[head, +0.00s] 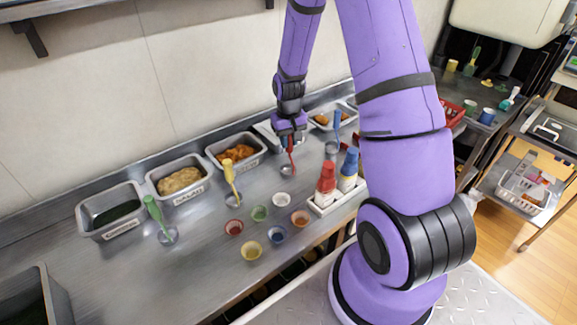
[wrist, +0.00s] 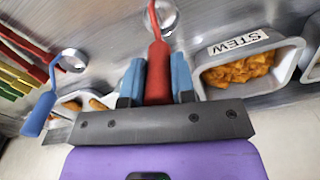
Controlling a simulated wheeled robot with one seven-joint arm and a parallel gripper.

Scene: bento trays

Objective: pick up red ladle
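The red ladle (head: 291,149) is upright under my gripper (head: 290,128) in the head view, its metal bowl at the counter; whether it touches the counter I cannot tell. In the wrist view the red handle (wrist: 158,72) fills the gap between the two blue fingers (wrist: 157,82), with both fingers against it. My gripper is shut on the handle. The ladle's round metal bowl shows beyond the fingertips in the wrist view. The handle's top is hidden by the gripper.
The stew tray (head: 258,160) is left of the ladle. Yellow (head: 230,175), green (head: 154,211) and blue (head: 337,125) ladles stand nearby. Several small bowls (head: 282,199) lie in front. Red (head: 326,178) and blue-capped (head: 348,172) bottles stand in a white holder at right.

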